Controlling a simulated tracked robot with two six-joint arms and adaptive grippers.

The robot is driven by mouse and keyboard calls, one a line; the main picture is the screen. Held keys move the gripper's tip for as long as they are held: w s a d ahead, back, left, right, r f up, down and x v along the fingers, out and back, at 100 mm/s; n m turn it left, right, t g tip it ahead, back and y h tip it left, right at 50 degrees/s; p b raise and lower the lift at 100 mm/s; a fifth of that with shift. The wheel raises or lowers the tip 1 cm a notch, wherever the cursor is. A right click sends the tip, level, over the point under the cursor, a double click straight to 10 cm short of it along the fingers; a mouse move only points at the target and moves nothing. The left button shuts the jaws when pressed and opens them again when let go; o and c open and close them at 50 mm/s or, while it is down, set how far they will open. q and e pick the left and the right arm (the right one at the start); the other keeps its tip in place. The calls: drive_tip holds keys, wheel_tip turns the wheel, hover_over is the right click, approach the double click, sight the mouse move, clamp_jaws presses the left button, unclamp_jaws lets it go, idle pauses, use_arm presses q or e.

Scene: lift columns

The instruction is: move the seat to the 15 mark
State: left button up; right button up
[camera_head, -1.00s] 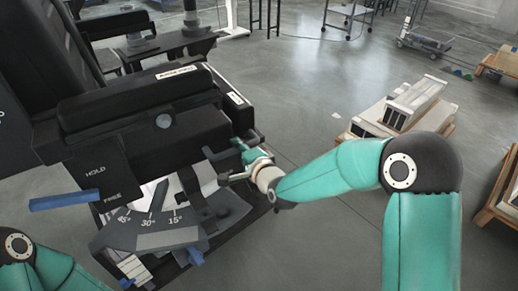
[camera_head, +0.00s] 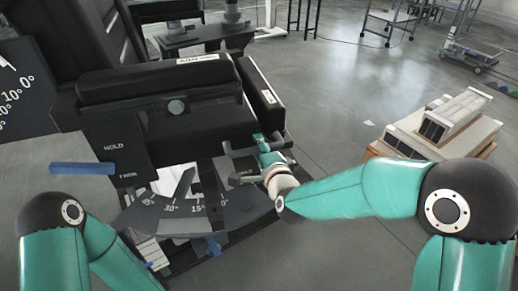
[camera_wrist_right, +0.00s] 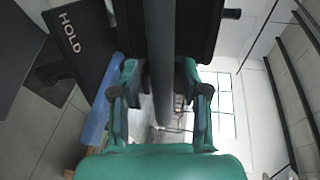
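The black seat (camera_head: 190,135) is at the left middle of the head view. Below it is a dark angle scale (camera_head: 160,213) with 45°, 30°, 15° and 0° marks. A grey upright part (camera_head: 222,178) crosses the scale right of 15°, near 0°. A blue lever (camera_head: 83,168) is close to the FREE label. My right gripper (camera_head: 268,150) is at a grey bar by the seat's right front. In the wrist view the bar (camera_wrist_right: 160,60) lies between the fingers (camera_wrist_right: 160,85); whether they press on it is unclear. My left gripper is out of view.
A pallet with boxes (camera_head: 440,125) stands on the floor at the right. A trolley (camera_head: 390,22) and a cart (camera_head: 470,55) are farther back. The grey floor between the seat and the pallet is open.

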drive_tip(key=v, duration=1.2)
idle(0.7)
